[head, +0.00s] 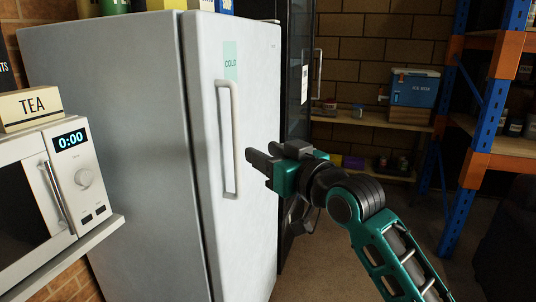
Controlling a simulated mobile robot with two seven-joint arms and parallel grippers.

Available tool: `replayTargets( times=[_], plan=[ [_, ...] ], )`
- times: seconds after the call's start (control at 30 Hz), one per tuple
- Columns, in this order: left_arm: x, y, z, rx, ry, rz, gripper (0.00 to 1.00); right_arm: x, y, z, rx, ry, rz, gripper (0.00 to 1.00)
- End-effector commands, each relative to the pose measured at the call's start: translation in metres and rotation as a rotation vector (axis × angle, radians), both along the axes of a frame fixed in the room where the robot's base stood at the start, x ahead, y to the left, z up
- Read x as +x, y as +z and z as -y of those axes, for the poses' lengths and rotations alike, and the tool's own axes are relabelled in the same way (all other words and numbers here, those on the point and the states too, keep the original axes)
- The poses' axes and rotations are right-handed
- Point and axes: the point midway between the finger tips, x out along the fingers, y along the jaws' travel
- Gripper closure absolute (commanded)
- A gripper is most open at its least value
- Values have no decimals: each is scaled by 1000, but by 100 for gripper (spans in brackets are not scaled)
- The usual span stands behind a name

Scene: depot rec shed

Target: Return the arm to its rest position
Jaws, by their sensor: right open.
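My right gripper (262,161) is in the middle of the head view, in front of the white fridge door (258,90). Its dark fingers point left and it holds nothing that I can see; it is open. My green and black right arm reaches in from the lower right. The fingers overlap the door in the picture, just right of the pale vertical handle (236,140); I cannot tell whether they touch the door. The fridge door looks shut. My left gripper is not in view.
A white microwave (84,205) stands on a shelf at the left, with a tea box (28,107) on it. A dark cabinet (293,60) stands behind the fridge. Blue and orange racking (478,130) is at the right. A blue ice box (414,90) sits on a back shelf.

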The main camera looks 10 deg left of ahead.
Motion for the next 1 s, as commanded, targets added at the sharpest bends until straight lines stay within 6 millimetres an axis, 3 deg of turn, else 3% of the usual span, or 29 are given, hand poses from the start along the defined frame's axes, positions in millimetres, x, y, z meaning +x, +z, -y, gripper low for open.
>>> replayTargets(
  times=[0.23, 0.37, 0.67, 0.87, 1.0],
  plan=[
    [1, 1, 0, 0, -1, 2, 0, 1, -4, 2, 2, -5, -6, 56],
    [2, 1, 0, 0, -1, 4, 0, 2, -31, 15, 13, -39, -42, 56],
    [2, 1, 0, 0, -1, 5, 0, -13, -156, 85, 30, -223, -193, 56],
    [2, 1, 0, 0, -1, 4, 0, -49, -240, 137, -9, -351, -290, 56],
    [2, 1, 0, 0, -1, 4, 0, -86, -294, 174, -58, -434, -352, 56]
  ],
)
